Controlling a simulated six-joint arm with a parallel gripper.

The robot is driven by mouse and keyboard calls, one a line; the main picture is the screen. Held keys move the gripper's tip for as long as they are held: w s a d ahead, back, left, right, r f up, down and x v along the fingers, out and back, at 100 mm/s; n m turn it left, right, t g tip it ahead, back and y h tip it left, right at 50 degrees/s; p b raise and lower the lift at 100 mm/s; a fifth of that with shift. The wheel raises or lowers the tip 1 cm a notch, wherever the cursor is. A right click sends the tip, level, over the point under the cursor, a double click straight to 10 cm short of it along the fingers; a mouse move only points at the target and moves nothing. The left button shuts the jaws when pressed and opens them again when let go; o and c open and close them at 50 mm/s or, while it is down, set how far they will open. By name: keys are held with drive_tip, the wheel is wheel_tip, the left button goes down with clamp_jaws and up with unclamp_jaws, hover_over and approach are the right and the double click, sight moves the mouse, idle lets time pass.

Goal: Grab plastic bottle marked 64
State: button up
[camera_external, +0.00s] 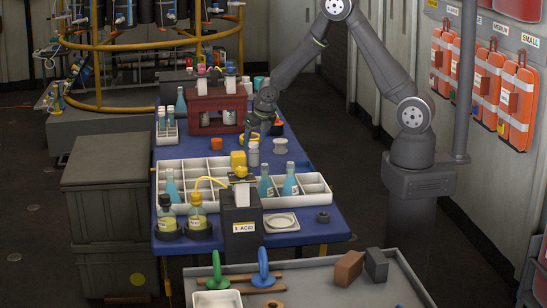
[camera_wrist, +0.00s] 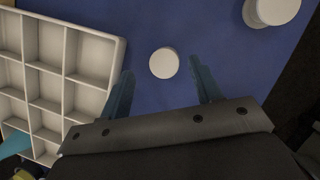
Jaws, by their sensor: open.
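A small pale grey bottle with a round white cap (camera_external: 253,155) stands on the blue table, behind the white divided tray. Its cap (camera_wrist: 164,63) shows from above in the wrist view, between my two blue fingertips. No number can be read on it, so I cannot tell whether it is marked 64. My gripper (camera_external: 251,135) is just above this bottle and points down. In the wrist view my gripper (camera_wrist: 160,68) is open, with clear blue table on both sides of the cap. The fingers do not touch it.
The white divided tray (camera_external: 190,183) holds teal bottles and shows at left in the wrist view (camera_wrist: 122,50). A pale spool (camera_external: 280,146) stands right of the bottle. A dark red rack (camera_external: 200,105) is behind. A black acid box (camera_external: 241,222) stands in front.

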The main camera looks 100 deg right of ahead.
sight(254, 143)
drive_tip(key=shift+d+x, duration=0.2)
drive_tip(key=shift+x, duration=2.4)
drive_tip(key=shift+s, duration=0.2)
drive_tip(key=shift+c, duration=0.5)
drive_tip(key=c, duration=0.9)
